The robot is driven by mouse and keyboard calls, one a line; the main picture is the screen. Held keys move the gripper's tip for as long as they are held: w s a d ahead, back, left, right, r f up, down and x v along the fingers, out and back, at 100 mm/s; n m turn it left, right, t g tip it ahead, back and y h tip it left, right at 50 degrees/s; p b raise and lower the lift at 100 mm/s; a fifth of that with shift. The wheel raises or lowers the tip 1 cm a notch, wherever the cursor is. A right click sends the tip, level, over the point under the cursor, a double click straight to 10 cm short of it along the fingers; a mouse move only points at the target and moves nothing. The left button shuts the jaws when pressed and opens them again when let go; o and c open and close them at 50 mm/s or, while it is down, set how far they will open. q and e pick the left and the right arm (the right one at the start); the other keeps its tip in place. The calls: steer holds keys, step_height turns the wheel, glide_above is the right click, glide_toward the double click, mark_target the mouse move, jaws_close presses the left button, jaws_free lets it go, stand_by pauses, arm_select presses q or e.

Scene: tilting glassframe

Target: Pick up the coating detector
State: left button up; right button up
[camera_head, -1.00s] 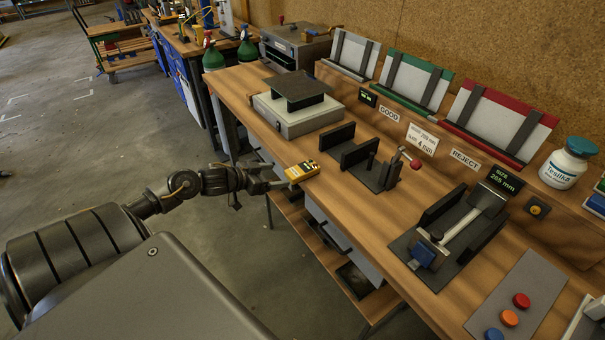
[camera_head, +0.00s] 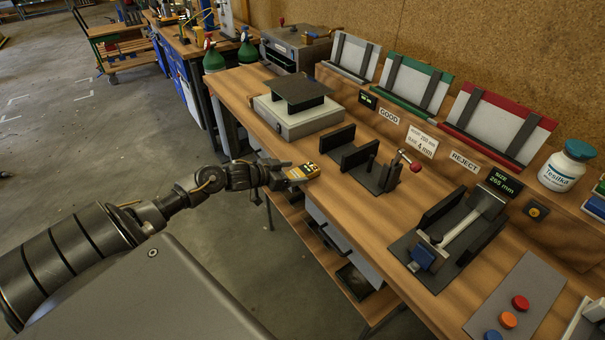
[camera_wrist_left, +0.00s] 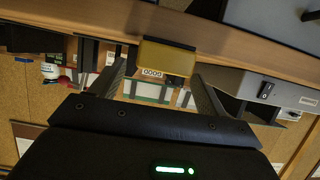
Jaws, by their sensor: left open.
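The coating detector (camera_head: 303,172) is a small yellow device with dark markings. It is at the near edge of the wooden workbench, left of the middle in the head view. In the left wrist view the detector (camera_wrist_left: 166,57) shows between and just beyond the fingertips, with a small display on its face. My left gripper (camera_head: 286,174) is open at the detector, one finger on each side in the wrist view (camera_wrist_left: 160,72). Gaps show between fingers and detector in that view. My right gripper is not in view.
A grey scale-like box (camera_head: 298,117) stands behind the detector on the workbench (camera_head: 345,215). A black fixture with a red-knobbed lever (camera_head: 378,178) stands to the right, and a larger fixture (camera_head: 450,240) further right. Bench surface around the detector is clear.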

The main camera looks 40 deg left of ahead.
mark_target(302, 171)
arm_select(q)
steer(key=x, duration=0.4)
steer(key=shift+w+f+p, duration=0.1)
steer(key=shift+w+p, duration=0.15)
steer(key=shift+p, duration=0.1)
steer(key=shift+s, duration=0.1)
steer(key=shift+c, duration=0.2)
steer(key=c, duration=1.2)
steer(key=shift+r+b, duration=0.3)
steer(key=shift+r, duration=0.4)
steer(key=s+a+r+b, duration=0.1)
steer(key=s+a+r, duration=0.1)
steer(key=a+r, duration=0.2)
steer(key=s+a+r+b, duration=0.1)
steer(key=s+a+r, duration=0.1)
steer(key=a+r, duration=0.1)
steer(key=s+a+r+b, duration=0.1)
steer(key=s+a+r, duration=0.1)
steer(key=a+r, duration=0.2)
steer(key=shift+s+a+r+b, duration=0.2)
steer(key=shift+a+r+b, duration=0.2)
steer(key=shift+a, duration=0.3)
steer(key=shift+f, duration=0.1)
